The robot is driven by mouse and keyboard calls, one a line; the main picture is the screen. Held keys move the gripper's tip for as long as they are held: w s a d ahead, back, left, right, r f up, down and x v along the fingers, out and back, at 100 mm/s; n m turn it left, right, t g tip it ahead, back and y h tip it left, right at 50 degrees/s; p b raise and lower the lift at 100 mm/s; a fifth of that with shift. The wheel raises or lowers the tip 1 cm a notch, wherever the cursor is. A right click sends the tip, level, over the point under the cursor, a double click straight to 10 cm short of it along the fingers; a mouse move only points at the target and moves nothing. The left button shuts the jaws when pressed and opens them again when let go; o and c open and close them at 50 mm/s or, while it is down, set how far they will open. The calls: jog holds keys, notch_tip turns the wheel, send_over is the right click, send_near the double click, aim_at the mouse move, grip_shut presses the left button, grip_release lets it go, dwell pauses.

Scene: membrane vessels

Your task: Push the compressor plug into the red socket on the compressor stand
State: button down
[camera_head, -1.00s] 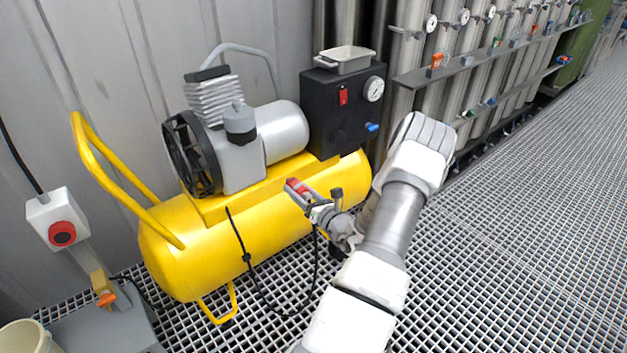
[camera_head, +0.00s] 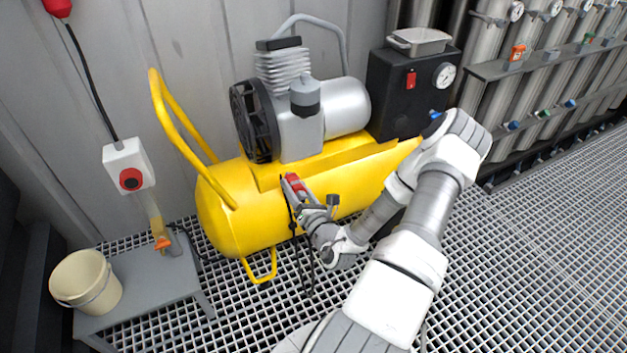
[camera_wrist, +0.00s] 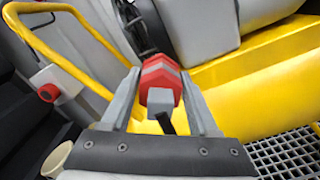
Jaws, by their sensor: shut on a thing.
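The red and grey compressor plug (camera_head: 297,186) is between the fingers of my gripper (camera_head: 303,194), in front of the yellow tank. In the wrist view, the plug (camera_wrist: 161,80) sits between both fingers of my gripper (camera_wrist: 160,100), its dark cable running back towards the palm. The red socket (camera_head: 131,180) is the round red face with a dark centre on a white box at the left. The socket (camera_wrist: 47,92) also shows left of the plug in the wrist view. Plug and socket are well apart. The yellow compressor (camera_head: 235,217) stands behind my gripper.
A low grey stand (camera_head: 150,290) is at the lower left, with a cream bucket (camera_head: 88,283) and an orange-tipped yellow part (camera_head: 160,241) on it. The compressor's yellow handle (camera_head: 165,110) rises between socket and gripper. The black cable hangs near the grating.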

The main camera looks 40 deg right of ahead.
jog(key=w+a+r+m+p, duration=0.1)
jog(key=w+a+p, duration=0.3)
jog(key=a, duration=1.5)
jog(key=w+a+r+m+p, duration=0.1)
jog(key=w+a+m+p, duration=0.3)
jog(key=a, duration=1.6)
jog(key=shift+w+p, duration=0.45)
jog(key=shift+w, duration=0.25)
jog(key=shift+w+r, duration=0.1)
jog(key=shift+w, duration=0.05)
